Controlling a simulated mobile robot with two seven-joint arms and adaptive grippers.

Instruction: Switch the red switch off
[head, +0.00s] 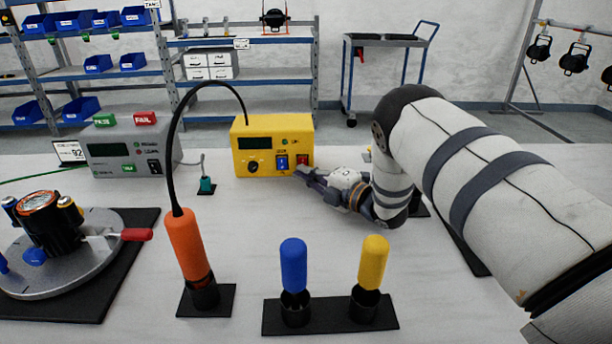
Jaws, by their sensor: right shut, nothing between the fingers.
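The red switch (302,160) is on the lower right of the front of a yellow box (273,133) at the back middle of the table. A blue switch (282,162) sits just left of it, with a black knob further left. My right gripper (304,174) is shut and empty, with its fingertips right at the lower edge of the red switch. I cannot tell whether they touch it. The switch's exact position is too small to tell. My left gripper is not in view.
A grey box (128,148) with green and red labels stands left of the yellow box. An orange-handled tool (187,247) with a black cable, blue (293,264) and yellow (373,262) handles in a holder, and a round fixture (60,270) stand in front.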

